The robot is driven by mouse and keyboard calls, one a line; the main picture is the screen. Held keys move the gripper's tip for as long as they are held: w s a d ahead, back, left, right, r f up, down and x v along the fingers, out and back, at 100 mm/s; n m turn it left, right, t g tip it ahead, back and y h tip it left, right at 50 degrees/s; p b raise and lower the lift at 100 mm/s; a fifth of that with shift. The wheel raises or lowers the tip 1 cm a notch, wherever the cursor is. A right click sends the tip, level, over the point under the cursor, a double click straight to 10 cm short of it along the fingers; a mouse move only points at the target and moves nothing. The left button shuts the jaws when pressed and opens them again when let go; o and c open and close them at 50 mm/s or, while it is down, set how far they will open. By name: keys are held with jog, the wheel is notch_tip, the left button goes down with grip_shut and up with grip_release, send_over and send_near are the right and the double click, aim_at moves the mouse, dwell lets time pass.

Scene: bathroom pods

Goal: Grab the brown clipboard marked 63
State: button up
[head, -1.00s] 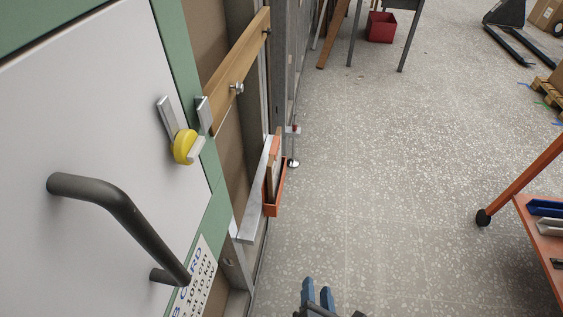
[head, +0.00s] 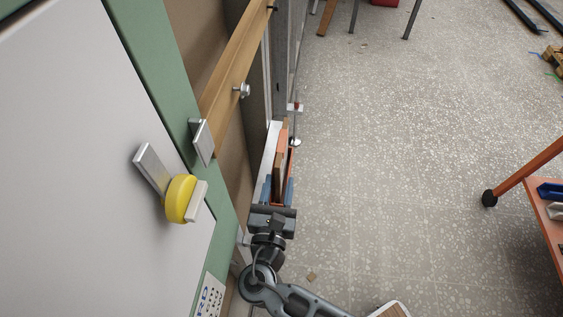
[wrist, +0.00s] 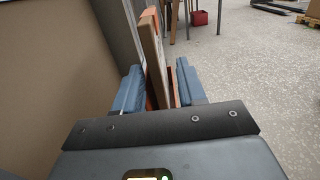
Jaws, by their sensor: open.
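A thin brown board, likely the clipboard (head: 281,151), stands upright in an orange holder (head: 291,162) on the wall frame at the left. No number can be read on it. In the wrist view the brown board (wrist: 153,55) stands edge-on between the two blue fingers, with a strip of the orange holder (wrist: 172,88) showing beside it. My gripper (head: 277,190) is open, with one finger on each side of the board and holder. In the wrist view my gripper (wrist: 158,88) shows gaps between the board and both fingers. The board's lower part is hidden.
A white panel with a yellow knob (head: 180,198) and a metal latch is close at the left. A wooden bar (head: 235,75) crosses the frame above the holder. An orange cart (head: 540,195) stands at the right. The speckled floor between is mostly clear.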

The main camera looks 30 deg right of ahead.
jog(key=shift+a+x, duration=0.25)
jog(key=shift+x, duration=2.45)
jog(key=shift+w, duration=0.15)
grip_shut()
